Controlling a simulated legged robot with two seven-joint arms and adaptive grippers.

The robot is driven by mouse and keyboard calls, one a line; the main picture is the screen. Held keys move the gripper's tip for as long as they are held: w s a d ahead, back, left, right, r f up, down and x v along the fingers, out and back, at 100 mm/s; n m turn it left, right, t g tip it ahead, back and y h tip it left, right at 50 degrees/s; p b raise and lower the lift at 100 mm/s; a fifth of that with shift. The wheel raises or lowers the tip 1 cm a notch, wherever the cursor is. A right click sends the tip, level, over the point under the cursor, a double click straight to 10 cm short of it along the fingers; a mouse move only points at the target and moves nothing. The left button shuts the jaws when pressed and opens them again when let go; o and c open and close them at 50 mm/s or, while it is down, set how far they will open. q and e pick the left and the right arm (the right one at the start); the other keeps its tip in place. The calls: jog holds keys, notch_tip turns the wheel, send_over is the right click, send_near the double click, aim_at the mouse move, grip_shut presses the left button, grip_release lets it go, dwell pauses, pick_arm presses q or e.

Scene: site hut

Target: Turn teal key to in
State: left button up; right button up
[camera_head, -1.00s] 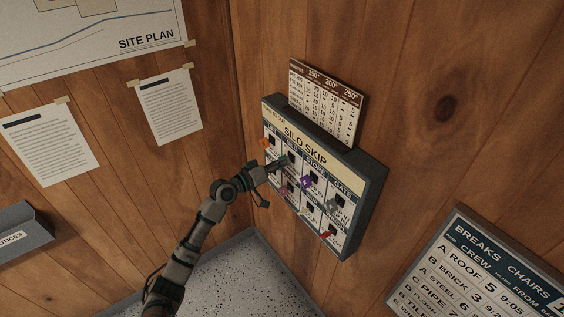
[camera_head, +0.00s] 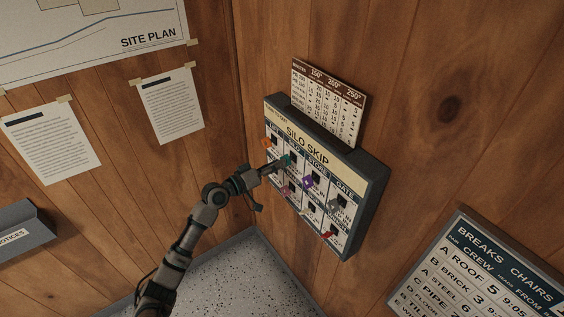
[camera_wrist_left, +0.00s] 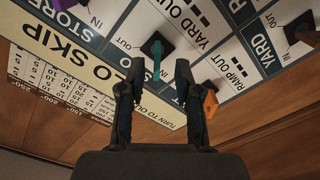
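The teal key (camera_head: 287,160) sits in the upper row of the SILO SKIP key board (camera_head: 369,196). In the left wrist view the teal key (camera_wrist_left: 157,54) stands in its dark square lock, its grip pointing down the picture. My left gripper (camera_head: 267,186) is open and empty, close in front of the board. In the wrist view its fingertips (camera_wrist_left: 156,76) are spread, with the teal key seen between and just beyond them, apparently not held. My right gripper is not in view.
An orange key (camera_head: 267,142) is close to my left gripper; in the wrist view it (camera_wrist_left: 210,103) lies beside the right finger. A purple key (camera_head: 308,182), a grey key (camera_head: 335,203), a pink key (camera_head: 287,189) and a red key (camera_head: 330,234) are also on the board. A chart (camera_head: 327,100) stands above it.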

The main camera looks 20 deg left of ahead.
pick_arm(q)
jog(key=v, duration=0.9)
jog(key=shift+a, duration=0.25)
jog(key=shift+d, duration=0.1)
